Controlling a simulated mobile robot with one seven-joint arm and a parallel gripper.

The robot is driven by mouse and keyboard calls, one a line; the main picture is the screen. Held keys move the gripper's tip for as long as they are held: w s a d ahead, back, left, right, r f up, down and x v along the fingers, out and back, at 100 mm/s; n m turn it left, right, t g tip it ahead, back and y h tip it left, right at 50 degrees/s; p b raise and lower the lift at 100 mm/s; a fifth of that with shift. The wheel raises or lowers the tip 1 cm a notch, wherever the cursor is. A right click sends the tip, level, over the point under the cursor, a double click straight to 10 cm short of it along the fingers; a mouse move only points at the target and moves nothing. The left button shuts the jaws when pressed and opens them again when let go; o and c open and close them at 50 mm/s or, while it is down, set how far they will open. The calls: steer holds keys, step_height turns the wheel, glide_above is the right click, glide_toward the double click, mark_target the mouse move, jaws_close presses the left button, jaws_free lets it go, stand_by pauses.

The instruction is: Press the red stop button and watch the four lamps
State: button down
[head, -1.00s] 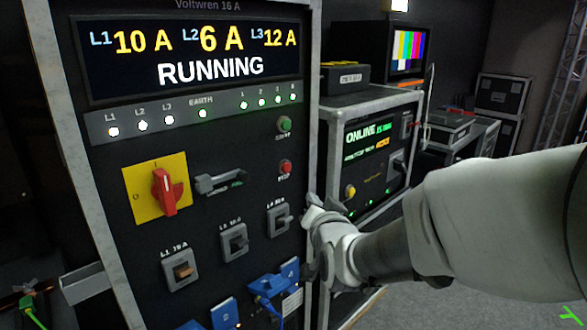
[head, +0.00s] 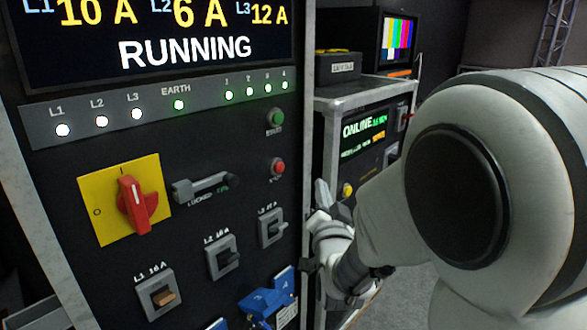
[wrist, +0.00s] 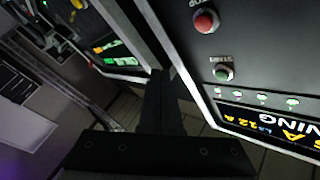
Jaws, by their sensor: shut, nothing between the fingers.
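The red stop button (head: 277,167) is on the right side of the dark panel, below the green start button (head: 276,118). In the wrist view the red button (wrist: 205,21) is at the top, upside down, with the green button (wrist: 223,72) under it. The numbered lamps (head: 258,90) on the grey strip are all lit green. The display (head: 185,48) reads RUNNING. My gripper (head: 322,193) is shut and empty, to the right of and a little below the red button in the picture, apart from it. Its dark fingers also show in the wrist view (wrist: 160,97).
The panel's metal edge (head: 306,130) lies between the buttons and my gripper in the picture. A red rotary switch (head: 135,205), a locked lever (head: 205,187), breakers (head: 221,254) and blue connectors (head: 266,300) share the panel. Another rack (head: 360,95) stands behind at right.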

mark_target(279, 168)
stand_by(0.3)
steer(key=w+a+p, duration=0.1)
steer(key=w+a, duration=0.4)
steer(key=a, duration=0.2)
steer(key=shift+w, duration=0.2)
steer(key=shift+a, duration=0.1)
stand_by(2.0)
steer(key=shift+w+a, duration=0.2)
steer(key=shift+w, duration=0.05)
steer(key=shift+w+a+b, duration=0.25)
steer(key=shift+a+b, duration=0.05)
steer(key=shift+b, duration=0.15)
stand_by(0.6)
stand_by(0.3)
steer(key=shift+s+d+b, duration=0.5)
steer(key=shift+d+b, duration=0.1)
